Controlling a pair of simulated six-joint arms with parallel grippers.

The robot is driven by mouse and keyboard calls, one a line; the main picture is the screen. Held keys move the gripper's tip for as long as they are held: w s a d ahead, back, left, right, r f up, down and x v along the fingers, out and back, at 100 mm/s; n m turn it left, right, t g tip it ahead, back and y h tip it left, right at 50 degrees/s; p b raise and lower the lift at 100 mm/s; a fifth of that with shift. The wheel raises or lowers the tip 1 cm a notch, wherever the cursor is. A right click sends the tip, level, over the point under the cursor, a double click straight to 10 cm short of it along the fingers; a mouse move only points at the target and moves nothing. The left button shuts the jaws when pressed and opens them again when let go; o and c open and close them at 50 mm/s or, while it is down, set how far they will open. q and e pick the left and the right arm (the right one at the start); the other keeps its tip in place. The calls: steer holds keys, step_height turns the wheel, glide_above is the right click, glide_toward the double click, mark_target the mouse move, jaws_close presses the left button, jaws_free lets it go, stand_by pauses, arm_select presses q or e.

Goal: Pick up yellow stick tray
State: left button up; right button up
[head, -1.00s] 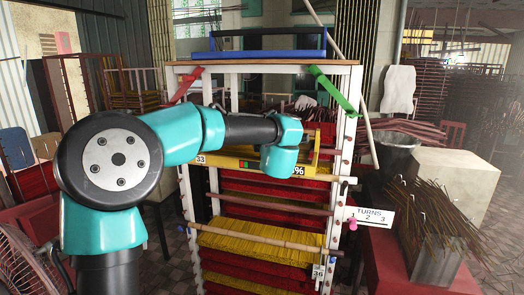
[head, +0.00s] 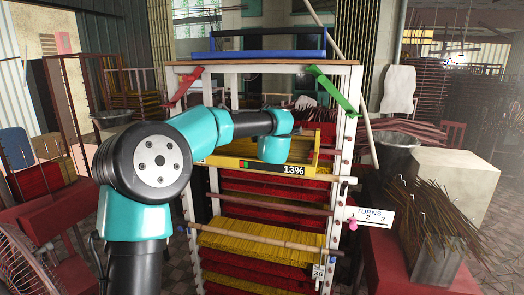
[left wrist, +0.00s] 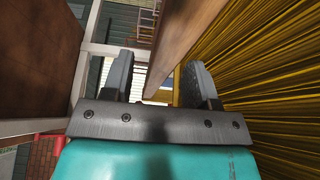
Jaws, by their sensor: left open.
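The yellow stick tray (head: 226,163) sits in the upper part of the white rack, with a "13%" label on its front. My left arm reaches in front of it, and its wrist covers part of the tray. The left gripper's fingers are hidden in the head view. In the left wrist view the left gripper (left wrist: 158,78) is open, with its two grey fingers apart. A brown bar or wall (left wrist: 183,38) shows between the fingers; I cannot tell if they touch it. Yellow sticks (left wrist: 275,80) lie close on the right. My right gripper is not in view.
The rack (head: 346,130) holds red and yellow stick layers below, with wooden rods across its front. A blue frame (head: 270,54) stands on top. A "TURNS" sign (head: 371,216) sticks out at the right. A fan (head: 25,262) stands at lower left.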

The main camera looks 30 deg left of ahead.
arm_select(q)
steer(key=shift+x, duration=1.1)
jaws_close()
